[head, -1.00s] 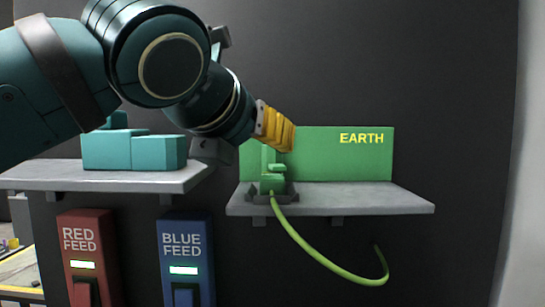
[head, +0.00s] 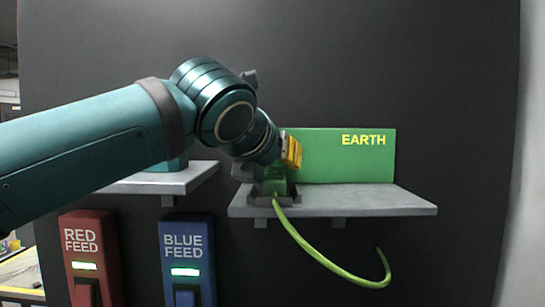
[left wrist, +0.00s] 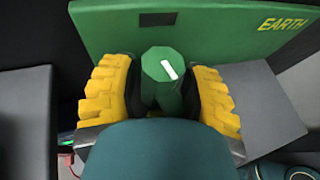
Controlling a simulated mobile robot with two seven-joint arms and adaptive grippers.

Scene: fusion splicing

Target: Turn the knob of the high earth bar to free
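The earth bar is a green block (head: 275,183) at the left end of the shelf under the green EARTH panel (head: 345,160). In the left wrist view its knob (left wrist: 160,64) is a green octagonal top with a white mark slanting across it. My left gripper (head: 285,155) is at the block in the head view, partly hiding it. In the left wrist view the yellow fingers of my left gripper (left wrist: 163,92) stand on both sides of the knob, with dark gaps showing beside it, so they look open around it. My right gripper is in neither view.
A grey shelf (head: 370,200) carries the bar, and its right part is clear. A green-yellow cable (head: 330,264) hangs from the block. Red feed (head: 88,245) and blue feed (head: 186,250) boxes are below left. Another shelf (head: 195,178) is behind my left arm.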

